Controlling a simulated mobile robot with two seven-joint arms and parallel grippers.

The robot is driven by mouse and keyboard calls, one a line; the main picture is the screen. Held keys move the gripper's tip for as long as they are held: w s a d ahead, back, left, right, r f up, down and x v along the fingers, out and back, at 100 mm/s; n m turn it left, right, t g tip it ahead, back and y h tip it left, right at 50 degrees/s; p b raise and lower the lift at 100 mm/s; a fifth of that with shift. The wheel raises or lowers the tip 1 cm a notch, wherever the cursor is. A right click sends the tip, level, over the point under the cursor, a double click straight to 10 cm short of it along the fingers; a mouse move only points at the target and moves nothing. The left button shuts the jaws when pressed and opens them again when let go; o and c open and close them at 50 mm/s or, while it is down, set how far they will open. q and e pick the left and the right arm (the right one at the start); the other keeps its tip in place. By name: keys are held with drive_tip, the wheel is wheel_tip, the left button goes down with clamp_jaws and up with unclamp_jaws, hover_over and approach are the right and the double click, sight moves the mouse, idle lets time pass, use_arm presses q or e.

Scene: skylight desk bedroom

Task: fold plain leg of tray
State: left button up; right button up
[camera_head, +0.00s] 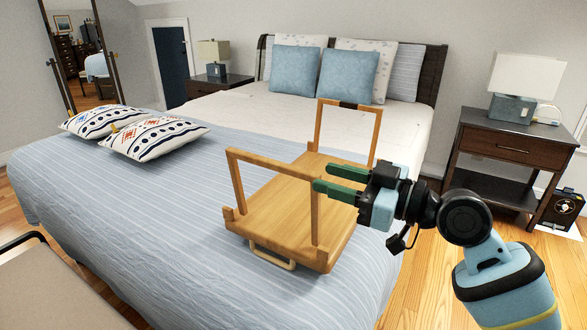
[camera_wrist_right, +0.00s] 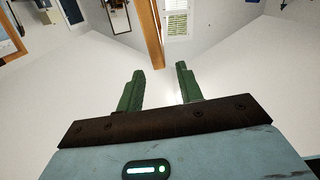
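The wooden tray (camera_head: 278,212) rests on the bed with two upright U-shaped legs. The near leg (camera_head: 235,180) is plain wood. The far leg (camera_head: 319,125) has a dark band on its top bar. My right gripper (camera_head: 322,177) comes in from the right, its green fingers level and beside the near leg's right post. The lower fingertip overlaps that post in the picture; I cannot tell if they touch. In the right wrist view the fingers (camera_wrist_right: 159,68) are apart with nothing visibly clamped; a wooden bar (camera_wrist_right: 151,35) appears beyond them. My left gripper is not in view.
The bed (camera_head: 200,220) has a blue striped cover, with patterned cushions (camera_head: 152,138) at the left and blue pillows (camera_head: 347,76) at the head. A dark nightstand (camera_head: 505,147) with a lamp stands at the right. The cover left of the tray is clear.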

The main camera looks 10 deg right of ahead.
sight(295, 168)
drive_tip(key=shift+p+x, duration=0.5)
drive_tip(key=shift+x, duration=3.35)
clamp_jaws()
